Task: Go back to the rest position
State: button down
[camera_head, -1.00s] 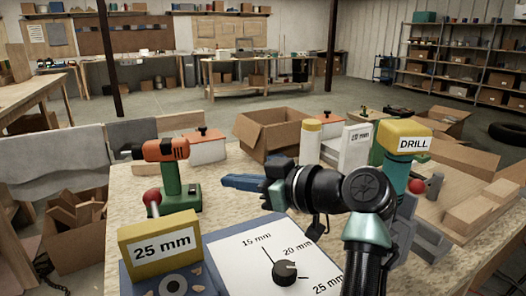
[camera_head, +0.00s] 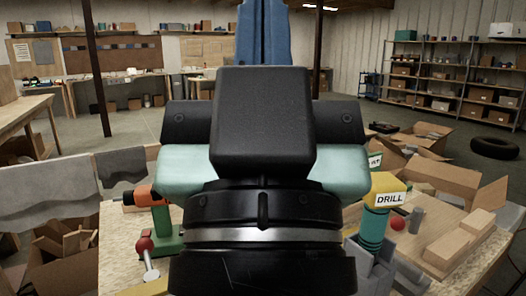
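My gripper (camera_head: 264,30) is raised close in front of the head camera, in the middle of the picture.
At the right are the yellow-topped DRILL post (camera_head: 382,200), wooden blocks (camera_head: 447,247) and cardboard boxes (camera_head: 450,182). Shelves (camera_head: 455,75) stand far behind.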

notch_tip(320, 180, up, 16)
jog(key=p, duration=1.3)
jog(key=shift+p, duration=0.35)
